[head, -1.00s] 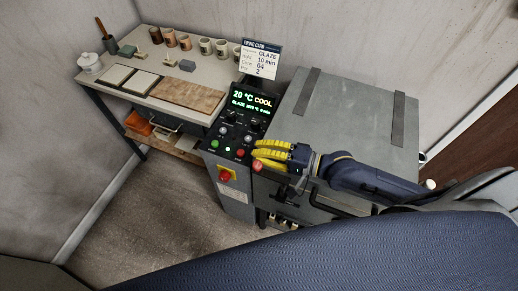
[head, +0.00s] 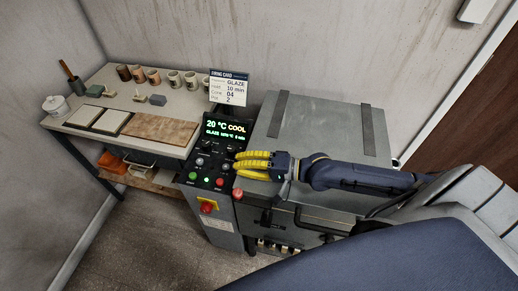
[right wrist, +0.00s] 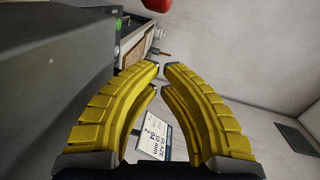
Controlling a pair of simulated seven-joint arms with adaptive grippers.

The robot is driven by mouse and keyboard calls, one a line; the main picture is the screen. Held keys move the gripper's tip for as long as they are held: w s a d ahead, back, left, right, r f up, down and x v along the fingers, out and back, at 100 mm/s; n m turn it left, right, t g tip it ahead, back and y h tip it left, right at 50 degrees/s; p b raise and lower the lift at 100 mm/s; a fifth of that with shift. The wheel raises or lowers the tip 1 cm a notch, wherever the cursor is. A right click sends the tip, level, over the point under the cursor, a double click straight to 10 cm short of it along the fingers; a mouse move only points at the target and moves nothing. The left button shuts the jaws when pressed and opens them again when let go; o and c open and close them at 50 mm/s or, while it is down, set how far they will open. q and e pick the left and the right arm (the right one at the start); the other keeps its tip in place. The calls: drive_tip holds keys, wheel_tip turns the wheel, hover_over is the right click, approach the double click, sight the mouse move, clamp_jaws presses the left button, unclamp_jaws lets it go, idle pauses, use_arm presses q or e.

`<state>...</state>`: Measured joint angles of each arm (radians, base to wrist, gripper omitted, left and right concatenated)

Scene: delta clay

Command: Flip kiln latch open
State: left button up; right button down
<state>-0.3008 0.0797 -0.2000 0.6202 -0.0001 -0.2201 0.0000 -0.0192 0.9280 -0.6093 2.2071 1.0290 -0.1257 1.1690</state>
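The grey kiln (head: 325,128) stands at centre right with its lid down. A red ball knob (head: 238,194) shows at its front left corner, beside the control panel, and looks like the latch's end; the rest of the latch is hard to make out. My right gripper (head: 236,166) has yellow fingers and hangs above and behind the knob in the picture, apart from it. In the right wrist view its fingertips (right wrist: 161,68) almost meet, with nothing between them. A red round thing (right wrist: 133,10), probably the knob, shows beyond them. My left gripper is out of view.
The control panel (head: 222,147) with a lit display and a red switch (head: 208,206) stands just left of the kiln. A firing card (head: 230,88) stands behind it. A table (head: 185,95) with mugs and tiles is at left.

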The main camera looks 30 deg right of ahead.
drive_tip(key=shift+w+d+r, duration=0.2)
drive_tip(key=shift+w+d, duration=0.05)
drive_tip(key=shift+d, duration=1.3)
drive_tip(key=shift+w+d+r, duration=0.15)
drive_tip(key=shift+w+d, duration=0.15)
drive_tip(key=shift+d, duration=1.2)
drive_tip(key=shift+w+d+r, duration=0.2)
drive_tip(key=shift+w+d, duration=0.05)
drive_tip(key=shift+d, duration=1.3)
